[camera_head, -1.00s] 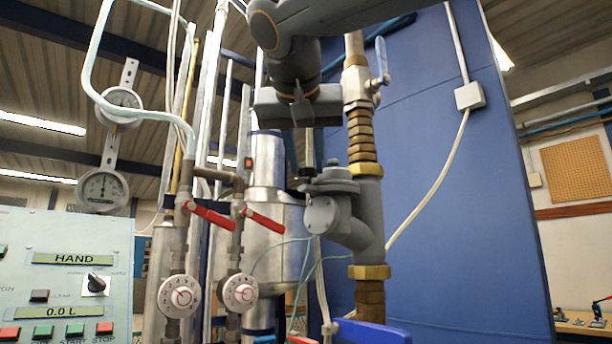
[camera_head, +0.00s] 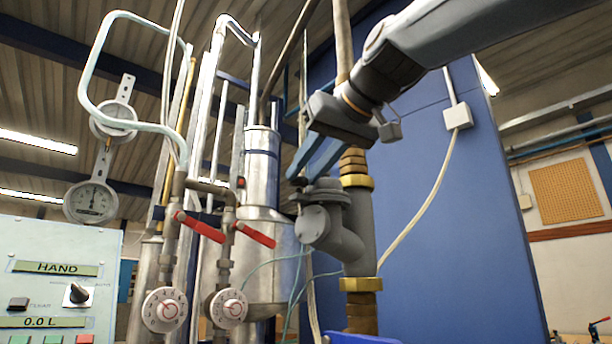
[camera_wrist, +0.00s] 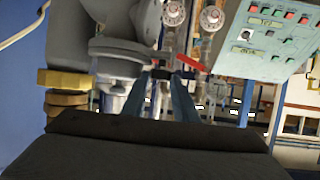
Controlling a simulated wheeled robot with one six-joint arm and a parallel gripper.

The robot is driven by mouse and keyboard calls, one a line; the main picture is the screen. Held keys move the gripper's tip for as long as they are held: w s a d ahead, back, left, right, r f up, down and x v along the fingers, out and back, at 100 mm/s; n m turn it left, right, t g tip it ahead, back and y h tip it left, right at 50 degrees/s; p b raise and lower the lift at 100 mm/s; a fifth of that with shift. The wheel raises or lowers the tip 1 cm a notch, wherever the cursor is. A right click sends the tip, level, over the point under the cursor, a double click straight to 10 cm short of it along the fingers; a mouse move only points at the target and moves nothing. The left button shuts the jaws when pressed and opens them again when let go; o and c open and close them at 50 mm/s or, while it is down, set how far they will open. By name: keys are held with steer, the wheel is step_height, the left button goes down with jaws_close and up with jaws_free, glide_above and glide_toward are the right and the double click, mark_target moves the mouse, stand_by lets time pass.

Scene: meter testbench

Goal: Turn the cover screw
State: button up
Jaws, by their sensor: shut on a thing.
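The grey meter (camera_head: 352,250) sits in a vertical pipe, with its round lid and flange near its upper left. It also shows at the upper left of the wrist view (camera_wrist: 118,48). A small dark part that looks like the cover screw (camera_wrist: 161,75) shows between my fingertips in the wrist view, beside the meter lid. My gripper (camera_head: 302,178) reaches down and left over the meter's top, its two blue fingers on either side of this part. In the wrist view my gripper (camera_wrist: 161,80) is shut on it. The screw's details are too small to tell.
Brass fittings (camera_head: 360,284) join the pipe above and below the meter. Left of it stand a silver tank (camera_head: 262,180), red-handled valves (camera_head: 255,235) and a control panel (camera_head: 55,275). A blue panel (camera_head: 450,230) stands behind, with open room to the right.

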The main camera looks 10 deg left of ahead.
steer(key=shift+w+d+f+n+g+y+b, duration=0.1)
steer(key=shift+w+n+g+y+b, duration=0.05)
steer(key=shift+n+g+y+b, duration=0.5)
steer(key=o, duration=1.1)
steer(key=shift+c, duration=0.2)
steer(key=shift+d, duration=0.1)
